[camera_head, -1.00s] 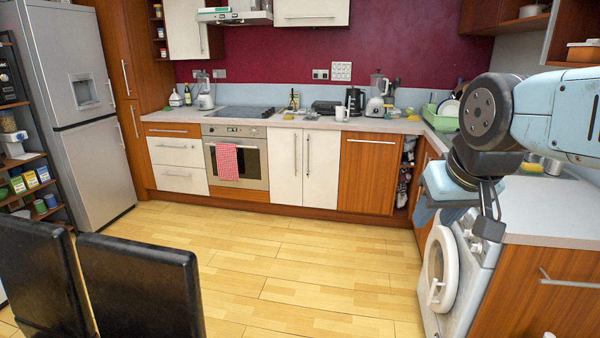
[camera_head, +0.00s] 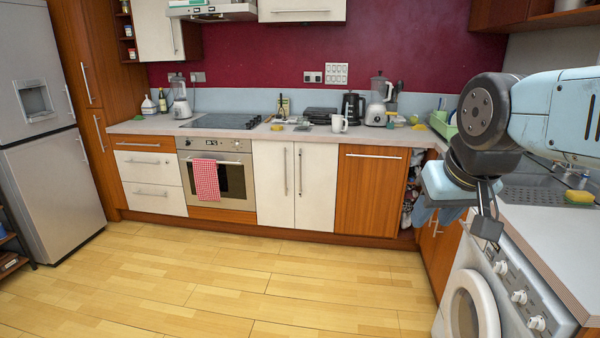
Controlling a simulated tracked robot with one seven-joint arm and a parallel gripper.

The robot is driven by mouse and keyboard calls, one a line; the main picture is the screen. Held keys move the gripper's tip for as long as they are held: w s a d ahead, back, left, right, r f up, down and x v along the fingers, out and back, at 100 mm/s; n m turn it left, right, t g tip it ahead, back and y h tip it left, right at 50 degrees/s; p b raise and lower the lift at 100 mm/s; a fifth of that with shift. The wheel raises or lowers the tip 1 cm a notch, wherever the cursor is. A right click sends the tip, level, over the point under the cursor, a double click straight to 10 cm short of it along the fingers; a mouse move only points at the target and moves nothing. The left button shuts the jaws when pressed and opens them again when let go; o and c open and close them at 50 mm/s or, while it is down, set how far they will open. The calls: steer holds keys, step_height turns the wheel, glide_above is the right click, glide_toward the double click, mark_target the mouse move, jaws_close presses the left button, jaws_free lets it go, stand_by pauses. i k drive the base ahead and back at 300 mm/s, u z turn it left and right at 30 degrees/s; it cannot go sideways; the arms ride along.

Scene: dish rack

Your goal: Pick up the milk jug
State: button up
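A small white jug (camera_head: 339,123) with a handle stands upright on the back counter, left of the black kettle. It looks like the milk jug, but it is small in this view. A white bottle-like vessel (camera_head: 148,105) stands at the counter's far left end. My gripper (camera_head: 487,226) hangs at the right, above and in front of the washing machine, far from the jug. It holds nothing that I can see. Its fingers are seen nearly edge-on, so their opening is unclear.
The back counter (camera_head: 230,132) also bears a hob, a black kettle (camera_head: 352,107) and two blenders. A right-hand counter (camera_head: 560,225) stands above the washing machine (camera_head: 500,290). A fridge (camera_head: 50,190) stands at the left. The wooden floor (camera_head: 230,280) ahead is clear.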

mark_target(338, 120)
steer(key=i, duration=3.45)
steer(key=u, duration=0.65)
